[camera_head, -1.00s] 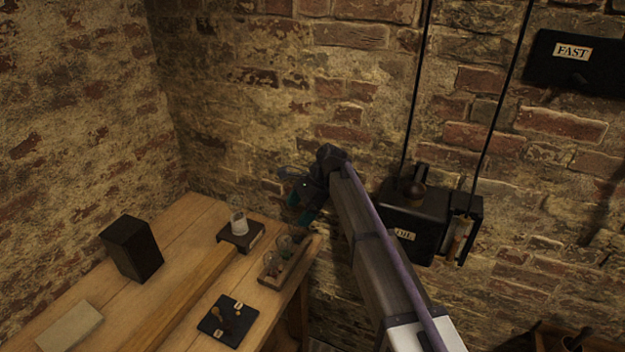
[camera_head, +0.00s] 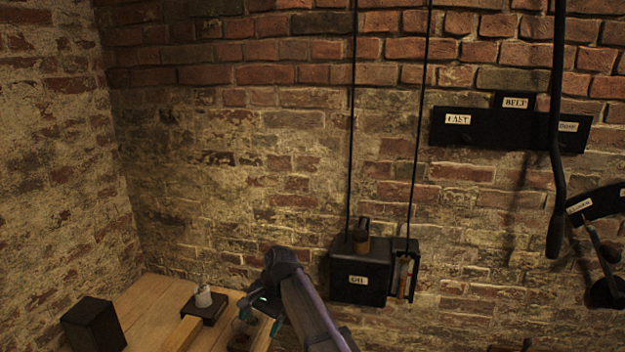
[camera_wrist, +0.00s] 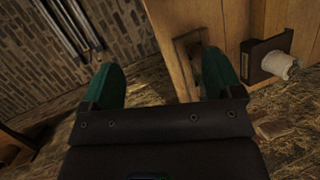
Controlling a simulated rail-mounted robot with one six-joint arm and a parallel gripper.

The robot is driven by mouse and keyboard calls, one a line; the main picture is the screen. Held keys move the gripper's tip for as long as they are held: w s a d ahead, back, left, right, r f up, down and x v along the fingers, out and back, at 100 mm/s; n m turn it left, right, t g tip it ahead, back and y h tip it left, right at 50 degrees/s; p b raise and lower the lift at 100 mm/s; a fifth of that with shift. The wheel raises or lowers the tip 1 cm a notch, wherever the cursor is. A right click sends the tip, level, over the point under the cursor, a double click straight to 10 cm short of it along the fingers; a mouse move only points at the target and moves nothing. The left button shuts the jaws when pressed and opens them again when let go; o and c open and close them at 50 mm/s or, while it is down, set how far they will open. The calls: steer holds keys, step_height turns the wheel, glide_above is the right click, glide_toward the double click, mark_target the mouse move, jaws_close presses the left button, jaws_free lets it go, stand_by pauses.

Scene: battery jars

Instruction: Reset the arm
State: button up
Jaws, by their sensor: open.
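My gripper (camera_head: 262,310) is at the lower middle of the head view, near the right end of the wooden bench. In the wrist view its two teal fingers (camera_wrist: 162,72) stand wide apart with nothing between them. A small tray with glass jars (camera_head: 244,334) lies close by the gripper, partly hidden by it and my arm. A white jar (camera_head: 203,297) stands on a dark stand (camera_head: 208,312) to the left. The white jar also shows in the wrist view (camera_wrist: 284,66), right of the fingers.
The bench (camera_head: 146,297) also holds a dark block (camera_head: 93,326). A black wall box labelled OIL (camera_head: 358,283), with rods rising from it, is right of my arm. A FAST panel (camera_head: 484,134) and a long black lever (camera_head: 555,200) are farther right. The wall between is bare.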

steer(key=s+d+n+h, duration=0.1)
steer(key=s+d, duration=0.5)
steer(key=d, duration=0.4)
steer(key=s+d+n+t+h, duration=0.1)
steer(key=s+d, duration=0.5)
steer(key=d, duration=0.4)
steer(key=s+d+f+n+t+h, duration=0.1)
steer(key=s+d+n+h, duration=0.1)
steer(key=s+d, duration=0.5)
steer(key=d, duration=0.3)
steer(key=shift+d, duration=0.3)
